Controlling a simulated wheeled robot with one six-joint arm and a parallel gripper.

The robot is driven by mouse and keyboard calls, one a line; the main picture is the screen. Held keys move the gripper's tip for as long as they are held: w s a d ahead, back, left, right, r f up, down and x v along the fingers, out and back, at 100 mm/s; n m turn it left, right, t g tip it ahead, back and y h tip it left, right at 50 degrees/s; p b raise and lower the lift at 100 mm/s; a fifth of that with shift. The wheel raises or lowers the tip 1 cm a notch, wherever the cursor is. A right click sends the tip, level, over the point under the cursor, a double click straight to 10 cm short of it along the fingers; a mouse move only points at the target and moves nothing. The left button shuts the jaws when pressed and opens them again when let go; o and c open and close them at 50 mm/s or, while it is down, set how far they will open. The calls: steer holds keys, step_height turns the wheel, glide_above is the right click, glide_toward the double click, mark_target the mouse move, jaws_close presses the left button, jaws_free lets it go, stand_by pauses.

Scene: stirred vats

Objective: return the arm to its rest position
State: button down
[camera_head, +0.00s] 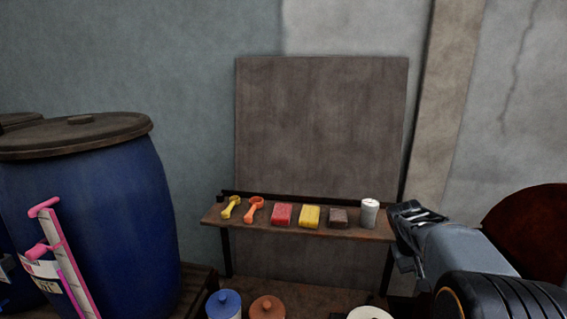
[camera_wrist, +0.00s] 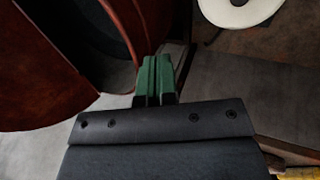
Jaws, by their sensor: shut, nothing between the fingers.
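My gripper (camera_head: 408,222) is at the right end of the wooden shelf (camera_head: 225,214) in the head view, in front of the wall, with part of my arm behind it at lower right. In the wrist view my gripper (camera_wrist: 156,72) shows two green fingers pressed together with nothing between them. In the head view it appears close to the white can (camera_head: 370,214) on the shelf; I cannot tell the gap in depth.
The shelf also bears a yellow scoop (camera_head: 231,208), orange scoop (camera_head: 254,209), red block (camera_head: 282,215), yellow block (camera_head: 310,216) and brown block (camera_head: 338,217). A blue barrel (camera_head: 110,220) stands left. A dark red rounded object (camera_head: 535,235) is right, behind my arm. Lidded containers stand below.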

steer(key=s+a+r+n+t+y, duration=0.1)
steer(key=s+a+t+y, duration=0.3)
steer(key=s+a, duration=1.1)
steer(key=a+t, duration=0.1)
steer(key=a, duration=0.1)
steer(key=shift+s+a, duration=0.4)
